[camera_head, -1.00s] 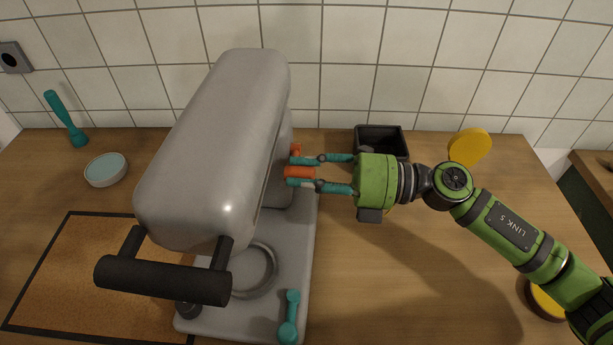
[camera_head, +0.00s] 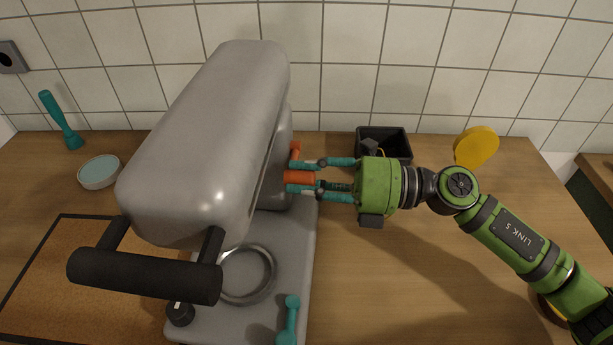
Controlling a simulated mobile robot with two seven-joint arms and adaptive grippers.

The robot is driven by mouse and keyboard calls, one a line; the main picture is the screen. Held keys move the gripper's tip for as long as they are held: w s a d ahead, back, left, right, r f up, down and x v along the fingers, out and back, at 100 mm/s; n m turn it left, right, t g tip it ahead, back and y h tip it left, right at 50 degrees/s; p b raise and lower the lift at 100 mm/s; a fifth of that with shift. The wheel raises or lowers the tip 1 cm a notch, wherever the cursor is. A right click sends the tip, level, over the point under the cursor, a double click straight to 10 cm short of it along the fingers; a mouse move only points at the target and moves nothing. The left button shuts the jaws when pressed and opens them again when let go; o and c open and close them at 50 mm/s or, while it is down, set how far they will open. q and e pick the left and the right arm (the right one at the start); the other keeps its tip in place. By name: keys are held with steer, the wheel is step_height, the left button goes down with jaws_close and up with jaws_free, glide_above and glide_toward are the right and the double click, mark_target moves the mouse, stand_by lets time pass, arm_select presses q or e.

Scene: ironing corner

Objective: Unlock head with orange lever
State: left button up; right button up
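The grey appliance head (camera_head: 205,140) is a large rounded block with a black bar handle (camera_head: 145,276) at its front. It sits above a grey base (camera_head: 275,250) with a round ring (camera_head: 247,275). The orange lever (camera_head: 299,177) is on the right side of the appliance, near the rear, with a smaller orange part just behind it. My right gripper (camera_head: 296,176) reaches in from the right, its teal fingers closed on the front and back sides of the lever. The fingers partly hide the lever. My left gripper is not in view.
A black open box (camera_head: 385,137) stands behind my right gripper. A yellow round thing (camera_head: 476,146) is near the wall at right. The counter's right front is largely clear.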

steer(key=o, duration=0.4)
steer(key=shift+s+f, duration=0.2)
steer(key=shift+f, duration=0.1)
steer(key=shift+r, duration=0.1)
steer(key=shift+w, duration=0.1)
steer(key=s+d, duration=0.1)
steer(key=d, duration=1.1)
